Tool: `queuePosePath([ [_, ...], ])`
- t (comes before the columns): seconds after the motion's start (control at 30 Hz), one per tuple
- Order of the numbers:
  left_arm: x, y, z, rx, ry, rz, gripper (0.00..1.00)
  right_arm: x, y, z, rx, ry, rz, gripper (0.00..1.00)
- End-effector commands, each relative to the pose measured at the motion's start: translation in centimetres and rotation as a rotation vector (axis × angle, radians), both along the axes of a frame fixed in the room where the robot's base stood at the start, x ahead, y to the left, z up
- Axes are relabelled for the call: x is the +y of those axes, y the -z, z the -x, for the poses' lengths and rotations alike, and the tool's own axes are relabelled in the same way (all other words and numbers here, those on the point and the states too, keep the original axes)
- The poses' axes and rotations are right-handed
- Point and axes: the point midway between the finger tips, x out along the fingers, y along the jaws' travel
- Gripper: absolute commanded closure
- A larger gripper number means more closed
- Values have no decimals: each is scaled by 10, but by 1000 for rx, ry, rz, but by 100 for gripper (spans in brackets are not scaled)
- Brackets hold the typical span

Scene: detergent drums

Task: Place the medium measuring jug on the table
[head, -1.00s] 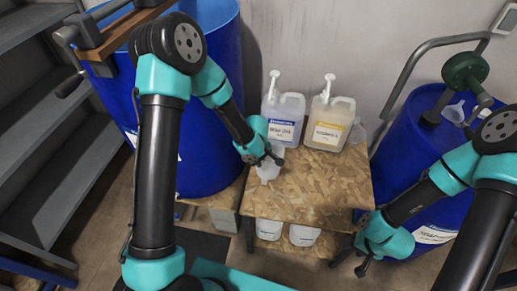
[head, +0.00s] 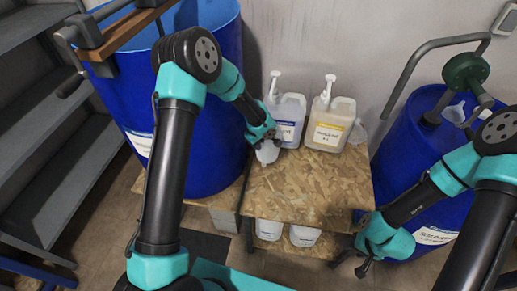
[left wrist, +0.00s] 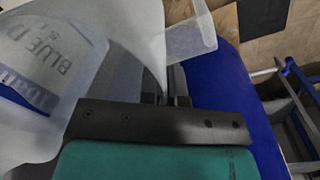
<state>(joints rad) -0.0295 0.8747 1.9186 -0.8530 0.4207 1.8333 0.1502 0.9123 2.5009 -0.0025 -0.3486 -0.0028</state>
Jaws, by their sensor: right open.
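A translucent white measuring jug (head: 267,153) is at my left gripper (head: 266,138), near the back left corner of the chipboard table (head: 310,190). In the left wrist view the jug's pale wall and lip (left wrist: 188,38) rise by the fingers, which appear shut on it. Whether its base touches the table cannot be told. My right gripper (head: 350,266) is open and empty, low at the table's front right side.
Blue-labelled (head: 288,125) and yellow-labelled (head: 329,128) pump bottles stand at the table's back. A large blue drum (head: 195,150) is on the left; another blue drum (head: 402,125) is on the right. The table's middle and front are clear.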

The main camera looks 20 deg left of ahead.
Motion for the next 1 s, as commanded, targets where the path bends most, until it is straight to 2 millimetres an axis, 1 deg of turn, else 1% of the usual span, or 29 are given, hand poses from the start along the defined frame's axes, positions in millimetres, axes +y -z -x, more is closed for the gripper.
queuePosePath([
  [0.1,0,0,-2,-1,0,1,100,0,0,0,0,0,0,50],
  [0.2,2,2,-7,0,-1,1,100,0,0,0,0,0,0,50],
  [0.4,2,29,-6,1,1,0,100,0,0,0,0,0,0,50],
  [0.5,2,35,-6,1,0,1,100,0,0,0,0,0,0,50],
  [0.87,2,38,-6,0,0,1,100,0,0,0,0,0,0,50],
  [0.9,2,38,-6,0,0,1,94,0,0,0,0,0,0,50],
  [1.0,2,38,-6,0,0,1,84,0,0,0,0,0,0,50],
])
